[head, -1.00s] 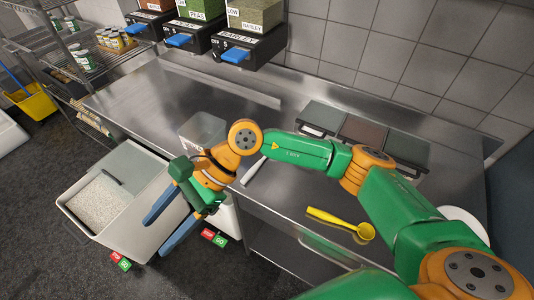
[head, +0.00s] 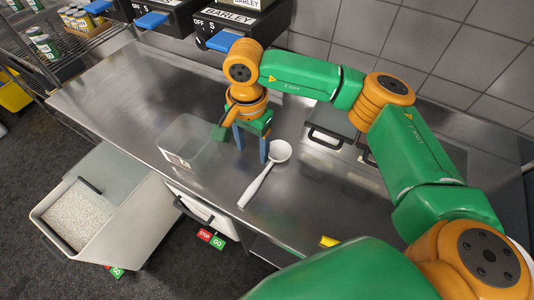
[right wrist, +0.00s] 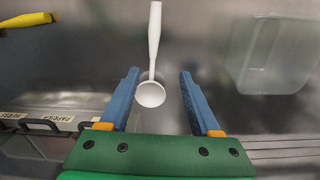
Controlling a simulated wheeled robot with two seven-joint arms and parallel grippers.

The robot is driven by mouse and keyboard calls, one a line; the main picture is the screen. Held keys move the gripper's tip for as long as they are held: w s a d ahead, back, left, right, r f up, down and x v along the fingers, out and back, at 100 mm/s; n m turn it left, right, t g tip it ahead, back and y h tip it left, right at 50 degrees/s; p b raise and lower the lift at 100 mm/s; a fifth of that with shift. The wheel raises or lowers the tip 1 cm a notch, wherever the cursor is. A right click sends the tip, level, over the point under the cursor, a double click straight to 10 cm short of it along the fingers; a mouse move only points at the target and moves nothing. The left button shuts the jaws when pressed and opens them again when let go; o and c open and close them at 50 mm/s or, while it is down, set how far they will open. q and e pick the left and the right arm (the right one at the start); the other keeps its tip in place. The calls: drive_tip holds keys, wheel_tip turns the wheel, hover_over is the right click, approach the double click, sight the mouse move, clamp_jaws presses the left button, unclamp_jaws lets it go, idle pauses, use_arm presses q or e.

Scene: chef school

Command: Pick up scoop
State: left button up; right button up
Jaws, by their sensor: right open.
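A white scoop (head: 259,184) lies on the steel counter, its bowl at the far right end and its handle toward the front edge. My right gripper (head: 251,154) is open and points down just left of the bowl in the head view. In the right wrist view, the scoop's white bowl (right wrist: 151,95) shows between the two blue fingers, with the handle running away past the tips. Nothing is held. A yellow scoop shows only in part at the counter's front (head: 329,241), mostly hidden by my arm. My left gripper is not in view.
A clear container (head: 173,133) stands left of the gripper. Dispensers with blue levers (head: 224,41) hang above the back. An open bin of white grain (head: 122,231) sits low at left. Dark handled lids (head: 323,139) lie at the right. The counter's left part is clear.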

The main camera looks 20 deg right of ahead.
drive_tip(key=b, duration=0.4)
hover_over(256, 182)
wheel_tip(256, 182, down, 4)
drive_tip(key=shift+a+f, duration=0.1)
drive_tip(key=shift+a, duration=0.05)
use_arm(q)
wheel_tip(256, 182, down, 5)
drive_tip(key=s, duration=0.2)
use_arm(e)
drive_tip(key=shift+f, duration=0.15)
drive_tip(key=shift+w+f+p, duration=0.15)
drive_tip(key=shift+f+p, duration=0.15)
drive_tip(key=f+p, duration=0.1)
drive_tip(key=f, duration=0.1)
drive_tip(key=f+p, duration=0.2)
drive_tip(key=f, duration=0.1)
drive_tip(key=shift+s+f, duration=0.25)
drive_tip(key=shift+f, duration=0.35)
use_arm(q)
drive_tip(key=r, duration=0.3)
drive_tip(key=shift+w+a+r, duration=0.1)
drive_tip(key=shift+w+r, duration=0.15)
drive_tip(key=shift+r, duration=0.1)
use_arm(e)
drive_tip(key=shift+f, duration=0.1)
clamp_jaws()
